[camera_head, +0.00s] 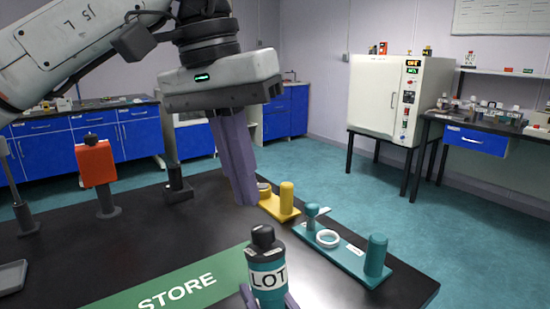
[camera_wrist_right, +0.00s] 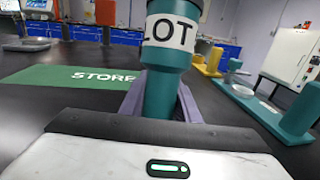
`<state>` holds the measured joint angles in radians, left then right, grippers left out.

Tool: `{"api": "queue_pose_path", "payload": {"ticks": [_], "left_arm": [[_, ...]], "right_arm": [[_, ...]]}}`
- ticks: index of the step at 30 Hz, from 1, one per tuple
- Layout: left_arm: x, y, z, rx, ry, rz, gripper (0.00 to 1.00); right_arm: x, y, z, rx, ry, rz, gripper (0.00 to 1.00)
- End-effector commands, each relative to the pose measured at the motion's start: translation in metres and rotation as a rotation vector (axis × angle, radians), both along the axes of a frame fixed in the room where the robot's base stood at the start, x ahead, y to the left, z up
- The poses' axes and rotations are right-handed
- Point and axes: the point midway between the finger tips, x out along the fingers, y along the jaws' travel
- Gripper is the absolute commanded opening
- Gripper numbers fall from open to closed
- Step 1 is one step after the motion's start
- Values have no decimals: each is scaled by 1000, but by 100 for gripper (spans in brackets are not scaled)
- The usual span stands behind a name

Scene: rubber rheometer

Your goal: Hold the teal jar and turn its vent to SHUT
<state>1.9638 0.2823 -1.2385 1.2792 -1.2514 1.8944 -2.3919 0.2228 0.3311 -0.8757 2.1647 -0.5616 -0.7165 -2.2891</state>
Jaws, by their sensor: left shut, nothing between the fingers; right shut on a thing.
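The teal jar (camera_head: 268,294) stands upright at the front of the black table, with a black cap (camera_head: 263,237) and a white LOT label. It also shows in the right wrist view (camera_wrist_right: 168,85), where its top is cut off. My right gripper (camera_head: 267,299) is shut on the jar, one finger on each side; the wrist view shows its fingers (camera_wrist_right: 160,100) around the lower body. My left gripper (camera_head: 243,200) is shut and empty, pointing down, above and slightly left of the cap and apart from it. Small marks near the cap are too small to read.
A teal stand (camera_head: 345,256) with a white ring and posts is right of the jar. A yellow stand (camera_head: 280,208) is behind it. A green STORE strip (camera_head: 180,287) lies left of the jar. An orange device (camera_head: 95,163) and a tray (camera_head: 12,277) are farther left.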

Motion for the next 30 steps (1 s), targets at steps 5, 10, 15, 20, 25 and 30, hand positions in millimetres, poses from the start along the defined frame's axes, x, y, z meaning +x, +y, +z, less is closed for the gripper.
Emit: {"api": "queue_pose_path", "payload": {"ticks": [5,10,15,20,25,30], "left_arm": [[0,0,2,0,1,-1,0],[0,0,2,0,1,-1,0],[0,0,2,-1,1,0,0],[0,0,2,-1,1,0,0],[0,0,2,-1,1,0,0],[0,0,2,-1,1,0,0]], "right_arm": [[1,-1,-1,-3,1,-2,3],[1,-1,-1,-3,1,-2,3],[0,-1,-1,-2,1,-2,51],[0,-1,0,-1,0,-1,51],[-3,-2,-1,-1,0,-1,51],[-24,-13,-2,-4,2,-1,51]]}}
